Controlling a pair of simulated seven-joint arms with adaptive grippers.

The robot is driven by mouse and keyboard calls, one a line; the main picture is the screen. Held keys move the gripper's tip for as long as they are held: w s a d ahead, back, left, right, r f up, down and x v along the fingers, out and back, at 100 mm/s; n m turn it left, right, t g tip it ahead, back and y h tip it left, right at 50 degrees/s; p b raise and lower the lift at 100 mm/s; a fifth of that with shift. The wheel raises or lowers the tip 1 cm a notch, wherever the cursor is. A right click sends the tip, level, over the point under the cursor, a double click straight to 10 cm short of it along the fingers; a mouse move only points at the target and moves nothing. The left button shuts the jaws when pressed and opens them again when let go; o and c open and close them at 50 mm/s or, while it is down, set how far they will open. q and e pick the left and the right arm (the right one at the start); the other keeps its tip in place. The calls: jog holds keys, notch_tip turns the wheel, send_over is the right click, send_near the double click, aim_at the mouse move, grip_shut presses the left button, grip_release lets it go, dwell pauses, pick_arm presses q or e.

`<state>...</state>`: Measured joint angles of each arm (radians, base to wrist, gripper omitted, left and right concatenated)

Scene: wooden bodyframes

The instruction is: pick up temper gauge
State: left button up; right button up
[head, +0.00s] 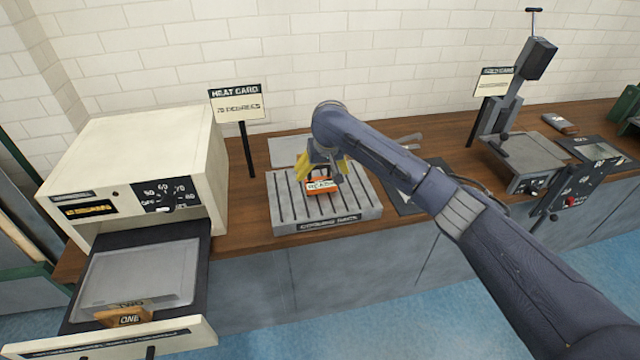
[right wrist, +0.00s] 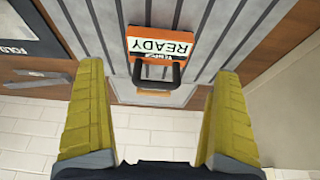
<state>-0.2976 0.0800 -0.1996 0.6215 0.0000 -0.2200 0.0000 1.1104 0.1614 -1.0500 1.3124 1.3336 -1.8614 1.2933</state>
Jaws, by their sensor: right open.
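The temper gauge is a small orange and white block marked "READY" with a black handle. In the head view the gauge (head: 320,185) sits on the grey slatted cooling rack (head: 330,222), partly hidden by my right gripper. In the right wrist view the gauge (right wrist: 160,45) shows with its handle pointing toward the gripper. My right gripper (head: 325,172) is over the back of the rack at the gauge. In its wrist view the yellow fingers (right wrist: 158,115) are wide apart with nothing gripped, and the gauge lies ahead between them. My left gripper is not in view.
A cream oven (head: 140,165) with an open drawer (head: 140,275) holding wooden pieces (head: 125,315) stands at left. A grey press (head: 525,160) stands at right. The brick wall closes the back.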

aim_at(320, 182)
jog(key=shift+x, duration=4.35)
jog(key=shift+d, duration=0.1)
jog(key=shift+r, duration=0.1)
jog(key=c, duration=1.1)
